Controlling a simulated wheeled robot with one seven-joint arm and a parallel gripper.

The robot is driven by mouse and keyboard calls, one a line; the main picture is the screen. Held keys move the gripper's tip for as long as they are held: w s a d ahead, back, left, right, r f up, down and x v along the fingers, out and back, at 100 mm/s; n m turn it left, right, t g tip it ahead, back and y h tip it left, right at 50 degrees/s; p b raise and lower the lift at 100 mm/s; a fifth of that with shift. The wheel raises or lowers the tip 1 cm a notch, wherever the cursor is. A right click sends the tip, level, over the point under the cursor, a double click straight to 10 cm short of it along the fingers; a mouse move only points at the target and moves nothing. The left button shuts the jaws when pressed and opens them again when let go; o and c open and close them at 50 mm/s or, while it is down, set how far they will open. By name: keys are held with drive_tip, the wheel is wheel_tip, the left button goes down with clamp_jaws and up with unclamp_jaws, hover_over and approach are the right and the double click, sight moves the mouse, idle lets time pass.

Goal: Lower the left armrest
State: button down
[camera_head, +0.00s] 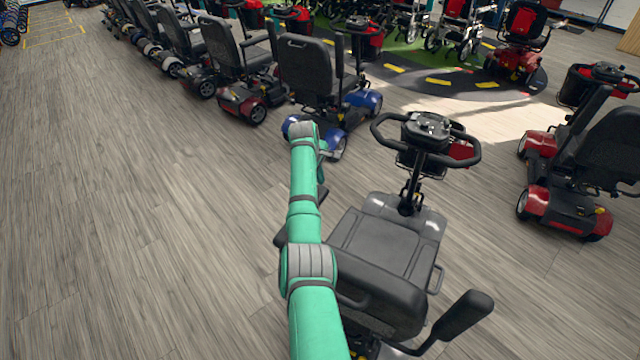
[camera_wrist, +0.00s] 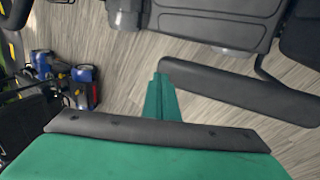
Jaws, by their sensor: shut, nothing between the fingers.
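The scooter (camera_head: 385,245) stands in front of me, facing away, with a grey footdeck and black seat. Its left armrest is mostly hidden behind my green arm in the head view; a dark end (camera_head: 322,195) shows at the arm's right edge. In the wrist view the left armrest (camera_wrist: 235,92) is a long dark bar running right from the fingertips, with a bent bracket near the seat. My gripper (camera_wrist: 160,78) is shut and empty, its tips at the bar's free end; I cannot tell whether they touch. The right armrest (camera_head: 465,315) sticks up at a tilt.
A blue scooter (camera_head: 325,85) stands just ahead to the left, in a row of others. It also shows in the wrist view (camera_wrist: 84,88). The tiller (camera_head: 428,130) rises at the scooter's front. A red scooter (camera_head: 570,170) is at right. The floor at left is clear.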

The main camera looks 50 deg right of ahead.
wheel_tip(320, 180, up, 11)
idle(0.3)
drive_tip(key=shift+d, duration=0.1)
